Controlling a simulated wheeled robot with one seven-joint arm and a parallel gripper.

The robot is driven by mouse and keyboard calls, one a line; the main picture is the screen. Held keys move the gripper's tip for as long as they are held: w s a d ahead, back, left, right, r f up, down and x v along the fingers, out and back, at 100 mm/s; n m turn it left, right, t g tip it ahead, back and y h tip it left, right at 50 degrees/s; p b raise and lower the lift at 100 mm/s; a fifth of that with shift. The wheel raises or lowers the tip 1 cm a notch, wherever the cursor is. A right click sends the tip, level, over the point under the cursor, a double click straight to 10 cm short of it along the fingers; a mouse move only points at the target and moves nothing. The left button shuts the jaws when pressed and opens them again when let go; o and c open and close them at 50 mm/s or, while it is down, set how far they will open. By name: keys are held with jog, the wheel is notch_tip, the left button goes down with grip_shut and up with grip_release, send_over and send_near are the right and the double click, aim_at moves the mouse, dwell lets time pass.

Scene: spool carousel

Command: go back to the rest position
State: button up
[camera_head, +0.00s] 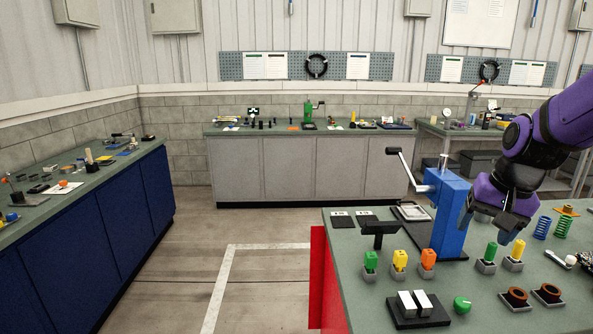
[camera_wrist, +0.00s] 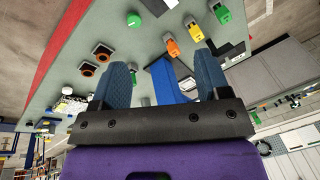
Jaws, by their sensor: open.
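My gripper (camera_head: 493,222) hangs at the end of my purple and black arm, above the green-topped workbench (camera_head: 385,285) at the right in the head view. It is just right of a blue upright machine with a crank (camera_head: 449,212). In the wrist view my gripper (camera_wrist: 162,78) shows two blue fingers spread wide apart, with nothing held between them. The blue machine (camera_wrist: 163,78) shows beyond the gap. The fingers are clear of the small parts on the bench in the wrist view.
Green (camera_head: 370,260), yellow (camera_head: 400,259) and orange (camera_head: 428,258) handled pieces stand in small holders. More handled pieces, two brown rings (camera_head: 517,295) and coil springs (camera_head: 562,228) are at the right. Bare floor (camera_head: 265,265) lies left of the bench, before blue cabinets (camera_head: 80,240).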

jog(key=s+a+r+n+t, duration=0.1)
jog(key=s+r, duration=0.3)
jog(key=s, duration=0.4)
jog(key=s+a+r+n+t+h, duration=0.1)
jog(key=s+a+r+n, duration=0.2)
jog(key=s, duration=0.6)
notch_tip(320, 180, up, 2)
jog(key=shift+s+a+n+t, duration=0.25)
jog(key=shift+a+n+t, duration=0.1)
jog(key=shift+n, duration=0.25)
